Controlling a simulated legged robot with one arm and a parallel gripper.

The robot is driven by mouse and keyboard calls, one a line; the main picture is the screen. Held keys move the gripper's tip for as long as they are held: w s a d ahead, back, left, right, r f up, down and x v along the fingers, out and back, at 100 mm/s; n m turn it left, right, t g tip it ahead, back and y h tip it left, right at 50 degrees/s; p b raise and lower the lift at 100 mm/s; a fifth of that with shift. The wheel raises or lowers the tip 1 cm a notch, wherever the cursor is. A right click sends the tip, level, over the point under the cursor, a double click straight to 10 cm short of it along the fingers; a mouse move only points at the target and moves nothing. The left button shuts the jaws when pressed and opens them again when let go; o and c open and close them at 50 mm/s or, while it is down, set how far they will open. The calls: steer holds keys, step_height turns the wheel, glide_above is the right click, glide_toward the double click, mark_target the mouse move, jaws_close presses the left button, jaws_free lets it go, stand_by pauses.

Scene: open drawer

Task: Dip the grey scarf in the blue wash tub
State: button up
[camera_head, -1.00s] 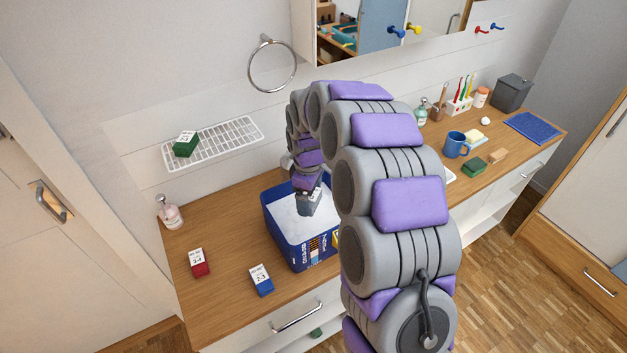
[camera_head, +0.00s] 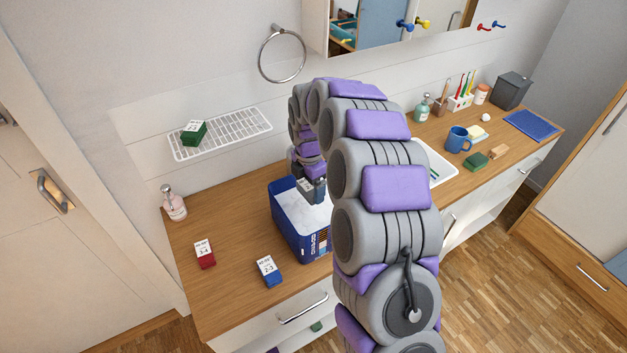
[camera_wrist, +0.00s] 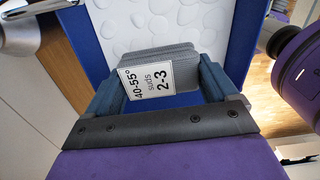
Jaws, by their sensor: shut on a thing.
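The blue wash tub (camera_head: 287,230) stands on the wooden counter and holds white suds (camera_head: 294,208). My gripper (camera_head: 311,180) is over the right back part of the tub's opening. It is shut on the grey scarf (camera_head: 312,191), a small folded grey bundle with a white label. In the wrist view the scarf (camera_wrist: 158,58) sits between the two fingers of my gripper (camera_wrist: 160,84), its label reading "40-55°, suds 2-3". The suds (camera_wrist: 150,25) show beyond it. I cannot tell whether the scarf touches them. My arm hides the tub's right side.
Labelled red (camera_head: 204,255) and blue (camera_head: 269,271) bundles lie left and front of the tub. A soap bottle (camera_head: 173,203) stands at the left. A wire rack (camera_head: 222,134) with a green bundle (camera_head: 193,133) is on the wall. A blue mug (camera_head: 457,139) stands to the right.

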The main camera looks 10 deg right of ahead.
steer(key=f, duration=0.4)
steer(key=f+b, duration=0.1)
steer(key=f, duration=0.7)
steer(key=shift+d+f, duration=0.1)
steer(key=shift+d, duration=0.3)
steer(key=shift+d+f, duration=0.95)
steer(key=shift+d, duration=0.1)
steer(key=shift+d+f, duration=0.2)
steer(key=shift+d, duration=0.15)
steer(key=shift+a, duration=1.2)
steer(key=shift+w+d, duration=0.2)
steer(key=shift+d, duration=0.25)
steer(key=shift+a, duration=0.75)
steer(key=shift+s+d, duration=0.25)
steer(key=shift+d, duration=0.9)
steer(key=shift+a, duration=0.45)
steer(key=shift+s+d, duration=0.25)
steer(key=shift+d, duration=0.6)
